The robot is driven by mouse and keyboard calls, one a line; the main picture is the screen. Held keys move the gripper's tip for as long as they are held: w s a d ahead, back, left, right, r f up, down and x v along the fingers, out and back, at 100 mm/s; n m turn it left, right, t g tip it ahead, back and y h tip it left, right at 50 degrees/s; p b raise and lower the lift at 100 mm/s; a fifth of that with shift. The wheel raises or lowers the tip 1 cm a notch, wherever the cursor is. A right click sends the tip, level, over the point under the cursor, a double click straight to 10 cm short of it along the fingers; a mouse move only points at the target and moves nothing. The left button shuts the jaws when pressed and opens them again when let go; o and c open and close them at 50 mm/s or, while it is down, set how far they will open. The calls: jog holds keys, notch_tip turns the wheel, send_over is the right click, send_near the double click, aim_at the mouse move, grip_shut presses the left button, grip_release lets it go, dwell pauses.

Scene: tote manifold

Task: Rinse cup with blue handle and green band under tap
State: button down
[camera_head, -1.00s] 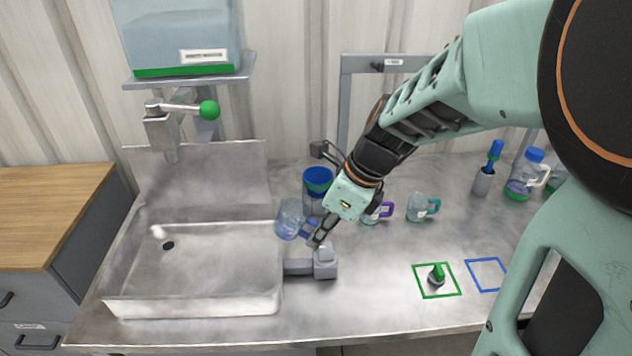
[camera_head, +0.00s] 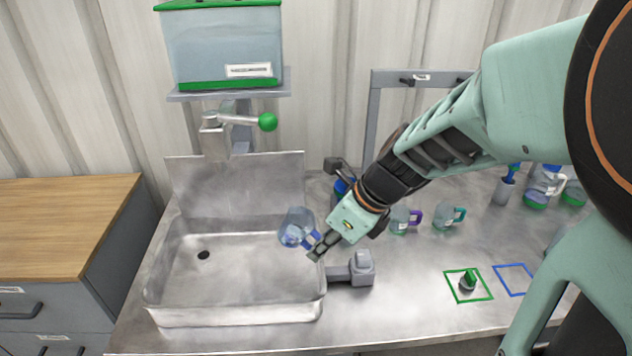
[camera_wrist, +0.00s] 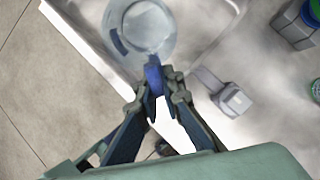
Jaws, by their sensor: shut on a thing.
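A clear cup (camera_head: 294,226) with a blue handle (camera_head: 309,239) is held over the right side of the sink basin, tilted. It also shows in the wrist view (camera_wrist: 140,28), with its blue handle between the fingers. I cannot make out a green band on it. My gripper (camera_head: 318,250) is shut on the blue handle. The tap (camera_head: 214,138) with a green-knobbed lever (camera_head: 267,122) is on the wall bracket behind the sink, up and left of the cup. No water stream shows.
The sink basin (camera_head: 165,315) has a drain at its left. A grey fixture (camera_head: 360,268) stands at the basin's right edge. Cups with purple (camera_head: 416,217) and teal (camera_head: 459,214) handles stand right of my arm. A water tank (camera_head: 222,45) sits above the tap.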

jog(key=shift+a, duration=0.35)
jog(key=w+a+f, duration=0.1)
jog(key=w+a, duration=0.2)
jog(key=a, duration=0.3)
jog(key=w+a+f, duration=0.1)
jog(key=w+a, duration=0.2)
jog(key=a, duration=0.3)
jog(key=shift+a+f, duration=0.25)
jog(key=shift+f, duration=0.1)
dwell(0.8)
jog(key=shift+w+d+p, duration=0.3)
jog(key=shift+w+p, duration=0.15)
jog(key=shift+w, duration=0.05)
jog(key=shift+s+a, duration=0.1)
